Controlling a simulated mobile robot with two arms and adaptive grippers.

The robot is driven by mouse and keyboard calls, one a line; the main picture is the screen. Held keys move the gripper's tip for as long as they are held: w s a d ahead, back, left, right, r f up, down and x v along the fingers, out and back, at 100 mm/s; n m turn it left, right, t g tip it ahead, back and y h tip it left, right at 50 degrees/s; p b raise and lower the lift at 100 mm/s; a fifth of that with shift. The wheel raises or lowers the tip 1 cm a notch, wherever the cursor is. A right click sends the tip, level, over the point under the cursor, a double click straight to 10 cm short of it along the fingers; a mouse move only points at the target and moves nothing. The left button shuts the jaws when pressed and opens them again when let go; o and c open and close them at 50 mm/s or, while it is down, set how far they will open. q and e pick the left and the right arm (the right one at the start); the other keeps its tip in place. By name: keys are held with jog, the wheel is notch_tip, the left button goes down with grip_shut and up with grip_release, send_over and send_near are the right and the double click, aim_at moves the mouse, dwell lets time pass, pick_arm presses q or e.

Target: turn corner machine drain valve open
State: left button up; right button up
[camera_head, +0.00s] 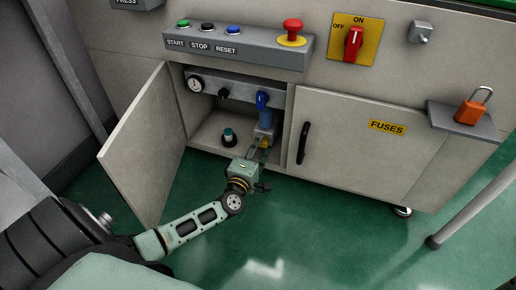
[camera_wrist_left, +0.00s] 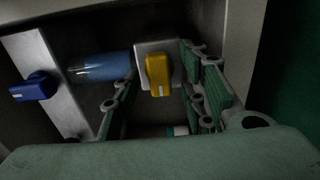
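My left gripper (camera_head: 257,150) reaches into the cabinet opening at the handle. In the left wrist view its green-padded fingers (camera_wrist_left: 160,80) are apart, one on each side of the handle, with gaps visible. Whether a finger touches it, I cannot tell. My right gripper is in neither view.
A blue valve knob (camera_head: 262,100), a gauge (camera_head: 196,85) and a black knob (camera_head: 223,94) are on the rail above. A green-topped item (camera_head: 228,137) stands on the cabinet floor. The left door (camera_head: 143,145) is open; the FUSES door (camera_head: 360,150) is shut.

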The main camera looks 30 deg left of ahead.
pick_arm(q)
grip_shut()
dwell(0.3)
